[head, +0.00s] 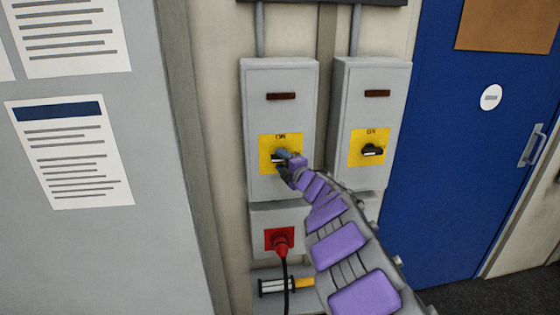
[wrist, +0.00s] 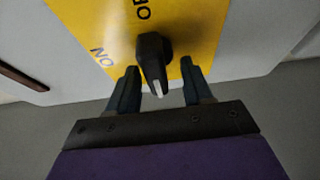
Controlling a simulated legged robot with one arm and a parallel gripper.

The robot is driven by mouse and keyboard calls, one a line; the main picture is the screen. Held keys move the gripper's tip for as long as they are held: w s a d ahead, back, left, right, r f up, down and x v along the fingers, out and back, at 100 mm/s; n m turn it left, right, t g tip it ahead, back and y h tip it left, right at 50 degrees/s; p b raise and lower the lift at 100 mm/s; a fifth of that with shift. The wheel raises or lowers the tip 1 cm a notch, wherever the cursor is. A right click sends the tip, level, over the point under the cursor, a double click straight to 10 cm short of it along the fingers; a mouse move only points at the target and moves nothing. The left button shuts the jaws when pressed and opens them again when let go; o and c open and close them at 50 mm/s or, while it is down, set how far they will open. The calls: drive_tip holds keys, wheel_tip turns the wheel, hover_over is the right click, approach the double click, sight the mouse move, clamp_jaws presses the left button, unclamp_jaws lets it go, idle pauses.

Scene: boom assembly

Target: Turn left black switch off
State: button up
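The left black switch (wrist: 154,62) is a rotary knob with a white pointer mark, on a yellow plate (head: 267,145) on the left grey box. In the head view my gripper (head: 284,160) is at this switch and covers part of it. In the wrist view my gripper (wrist: 158,82) is open, with one finger on each side of the knob's pointer end. Gaps show between the knob and both fingers. The pointer is directed towards my gripper. Lettering "NO" shows at the plate's left edge, and part of another word above the knob.
A second grey box on the right carries another black switch (head: 372,150) on yellow. A red plug (head: 281,246) with a black cable sits below the left box. A blue door (head: 450,150) is at right, and a grey panel with papers (head: 68,150) at left.

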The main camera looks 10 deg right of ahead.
drive_tip(key=p+v, duration=0.1)
drive_tip(key=v, duration=1.4)
drive_tip(key=shift+s, duration=0.4)
drive_tip(key=shift+d, duration=0.15)
drive_tip(key=s+d+r+m+h, duration=0.3)
drive_tip(key=d+r+m+h, duration=0.2)
drive_tip(key=d+m+h, duration=0.4)
drive_tip(key=s+d+f+m+g+h, duration=0.2)
drive_tip(key=s+d+m+g+h, duration=0.25)
drive_tip(key=s+m, duration=0.5)
drive_tip(key=s+a+f+m+g+y, duration=0.1)
drive_tip(key=s+a, duration=0.5)
drive_tip(key=s, duration=0.6)
drive_tip(key=s+a+f+m+g+y, duration=0.1)
drive_tip(key=s+a+f+g+y, duration=0.2)
drive_tip(key=s, duration=1)
drive_tip(key=s+a+f+m+g+y, duration=0.2)
drive_tip(key=s+a+f+g, duration=0.5)
drive_tip(key=s, duration=0.5)
drive_tip(key=a+g, duration=0.2)
drive_tip(key=a, duration=0.1)
drive_tip(key=shift+s+a+g, duration=0.2)
drive_tip(key=shift+a+g, duration=0.1)
drive_tip(key=shift+g, duration=0.05)
